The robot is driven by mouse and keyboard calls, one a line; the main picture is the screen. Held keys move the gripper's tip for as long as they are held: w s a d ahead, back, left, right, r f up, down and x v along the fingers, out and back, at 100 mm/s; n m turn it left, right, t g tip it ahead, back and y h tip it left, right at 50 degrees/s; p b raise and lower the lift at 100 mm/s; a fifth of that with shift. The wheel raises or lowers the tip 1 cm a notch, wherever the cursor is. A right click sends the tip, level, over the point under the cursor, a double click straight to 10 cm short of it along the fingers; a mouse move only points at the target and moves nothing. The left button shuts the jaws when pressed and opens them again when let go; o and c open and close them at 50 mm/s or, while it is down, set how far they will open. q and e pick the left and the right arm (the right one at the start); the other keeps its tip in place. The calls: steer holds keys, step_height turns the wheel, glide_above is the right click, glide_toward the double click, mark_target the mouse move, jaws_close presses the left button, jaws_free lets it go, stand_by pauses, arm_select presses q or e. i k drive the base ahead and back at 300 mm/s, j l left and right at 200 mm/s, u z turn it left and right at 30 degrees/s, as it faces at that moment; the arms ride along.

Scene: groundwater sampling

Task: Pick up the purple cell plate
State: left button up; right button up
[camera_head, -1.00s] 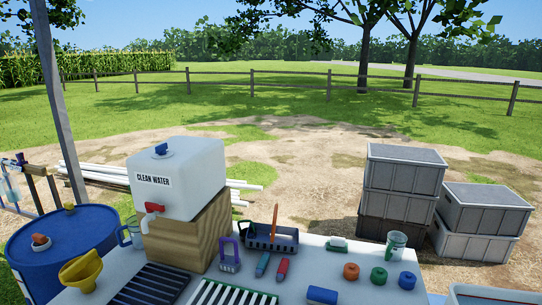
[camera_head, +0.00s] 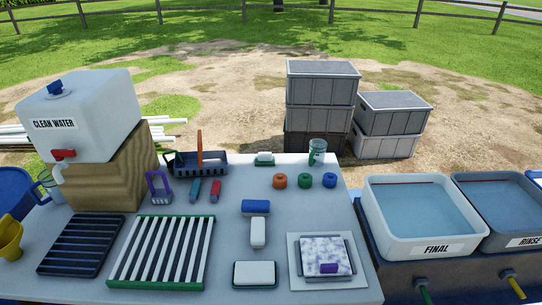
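A small upright item with a purple frame or handle and a greyish lower part (camera_head: 159,188) stands on the table in front of the wooden block. A small purple block (camera_head: 328,268) lies on a purple-and-white mottled pad (camera_head: 325,249), in a dark-edged holder on a white square tray (camera_head: 361,282) at the table's front right. I cannot tell for certain which of these is the purple cell plate. Neither of my grippers shows in the head view, and nothing covers these things.
A dark rack (camera_head: 81,245) and a green-framed striped rack (camera_head: 163,252) fill the front left. A blue-topped block (camera_head: 256,207), a white block (camera_head: 258,232) and a white-topped dish (camera_head: 255,274) lie mid-table. Basins marked FINAL (camera_head: 437,249) and RINSE (camera_head: 529,241) stand right.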

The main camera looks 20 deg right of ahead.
mark_target(321, 256)
steer(key=z, duration=1)
